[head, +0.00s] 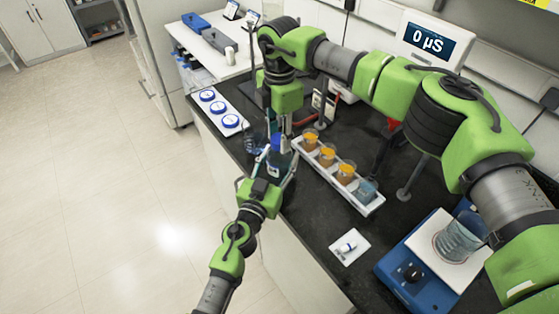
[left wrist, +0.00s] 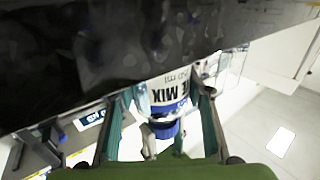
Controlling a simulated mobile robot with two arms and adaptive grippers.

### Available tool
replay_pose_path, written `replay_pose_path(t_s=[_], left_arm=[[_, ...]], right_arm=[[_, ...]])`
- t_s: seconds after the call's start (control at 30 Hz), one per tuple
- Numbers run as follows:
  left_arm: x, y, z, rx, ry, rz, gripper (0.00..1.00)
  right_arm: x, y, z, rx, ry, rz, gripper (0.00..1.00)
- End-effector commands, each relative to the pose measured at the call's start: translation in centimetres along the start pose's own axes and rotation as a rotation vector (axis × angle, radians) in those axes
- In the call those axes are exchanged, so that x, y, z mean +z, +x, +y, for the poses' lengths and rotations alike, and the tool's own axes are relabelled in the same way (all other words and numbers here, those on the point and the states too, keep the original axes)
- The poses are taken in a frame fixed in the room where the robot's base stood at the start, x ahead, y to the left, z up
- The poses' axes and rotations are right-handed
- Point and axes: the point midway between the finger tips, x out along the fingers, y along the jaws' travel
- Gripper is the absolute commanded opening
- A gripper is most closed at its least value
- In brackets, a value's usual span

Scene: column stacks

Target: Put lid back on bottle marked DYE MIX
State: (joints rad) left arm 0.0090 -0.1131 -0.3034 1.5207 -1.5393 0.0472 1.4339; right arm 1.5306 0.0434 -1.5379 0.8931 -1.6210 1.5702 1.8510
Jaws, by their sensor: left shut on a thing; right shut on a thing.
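The bottle (head: 277,160) stands upright near the left edge of the dark bench. Its label, partly hidden in the left wrist view (left wrist: 168,92), shows "MIX". My left gripper (head: 274,168) is shut on the bottle, a finger on each side. The blue lid (head: 278,143) is at the bottle's top, and it also shows in the left wrist view (left wrist: 167,129). My right gripper (head: 281,132) comes from above and is shut on the lid. I cannot tell whether the lid is seated on the neck or just above it.
A white rack (head: 357,203) with several beakers stands close to the right. A white tray (head: 231,121) with blue-topped items lies behind left. A blue device (head: 395,272) carrying a beaker is at front right. A white plate (head: 338,256) holds a small item. Bare bench lies in front.

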Motion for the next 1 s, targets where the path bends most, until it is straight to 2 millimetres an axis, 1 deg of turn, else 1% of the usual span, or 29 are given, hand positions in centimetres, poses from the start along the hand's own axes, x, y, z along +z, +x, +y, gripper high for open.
replay_pose_path(t_s=[0.1, 0.23, 0.37, 0.4, 0.47, 0.83, 0.93, 1.0], left_arm=[[0.1, 0.0, 0.0, 0.000, 0.000, -0.001, 0.00], [0.1, 0.0, 0.0, 0.001, 0.000, -0.001, 0.00], [0.1, 0.0, 0.0, 0.001, 0.000, -0.001, 0.00], [0.1, 0.0, 0.0, 0.001, 0.000, -0.001, 0.00], [0.1, 0.0, 0.0, 0.001, 0.000, -0.001, 0.00], [0.1, 0.0, 0.0, 0.000, 0.000, -0.001, 0.00], [0.1, 0.0, 0.0, 0.000, 0.000, -0.002, 0.00], [0.1, 0.0, 0.0, 0.000, 0.000, -0.002, 0.00]], right_arm=[[0.1, 0.0, 0.1, 0.003, 0.221, -0.001, 0.05], [0.1, 0.0, 0.1, 0.003, 0.417, -0.001, 0.05], [0.1, 0.0, 0.1, 0.003, 0.403, -0.001, 0.05], [0.1, 0.0, 0.1, 0.003, 0.403, -0.001, 0.36], [0.1, 0.0, 0.1, 0.003, 0.402, -0.001, 0.50], [0.1, -0.2, 0.0, 0.002, 0.400, -0.001, 0.50], [0.1, -1.1, 0.1, 0.003, 0.400, -0.001, 0.50], [0.1, -2.2, 0.1, 0.005, 0.400, -0.001, 0.50]])
